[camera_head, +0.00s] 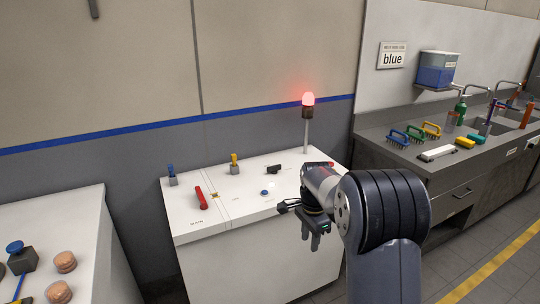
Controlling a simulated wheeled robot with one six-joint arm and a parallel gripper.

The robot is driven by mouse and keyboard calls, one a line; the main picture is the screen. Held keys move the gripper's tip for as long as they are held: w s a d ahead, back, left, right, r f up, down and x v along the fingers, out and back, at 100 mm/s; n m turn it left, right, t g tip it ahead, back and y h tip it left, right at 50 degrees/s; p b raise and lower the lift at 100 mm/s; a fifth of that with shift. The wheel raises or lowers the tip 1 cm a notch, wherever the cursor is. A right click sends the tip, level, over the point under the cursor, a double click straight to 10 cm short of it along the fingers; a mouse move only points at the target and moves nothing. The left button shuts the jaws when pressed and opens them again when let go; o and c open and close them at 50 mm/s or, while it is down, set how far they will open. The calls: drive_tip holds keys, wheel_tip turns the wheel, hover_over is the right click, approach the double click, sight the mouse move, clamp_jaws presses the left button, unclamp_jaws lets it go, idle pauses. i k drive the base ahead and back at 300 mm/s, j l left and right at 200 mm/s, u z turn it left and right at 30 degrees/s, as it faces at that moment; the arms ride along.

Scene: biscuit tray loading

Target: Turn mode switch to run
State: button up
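A white control cabinet (228,233) stands in the middle, with several controls on its top. A small black knob (273,169) sits towards the back right of the top; it may be the mode switch, but its markings are too small to read. My gripper (315,240) hangs fingers down at the cabinet's front right, apart from the knob. It appears empty, but its small dark fingers do not show clearly whether they are open. My arm hides part of the cabinet's right side.
The cabinet top also bears a red handle (200,197), a blue lever (172,175), a yellow lever (234,164) and a blue button (264,192). A lit red lamp (308,99) stands behind. A sink counter (382,149) with brushes is at right; a white bench (84,226) is at left.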

sight(273, 170)
drive_tip(key=i+j, duration=0.15)
drive_tip(key=i, duration=0.85)
drive_tip(key=i+j, duration=0.1)
drive_tip(key=i, duration=0.95)
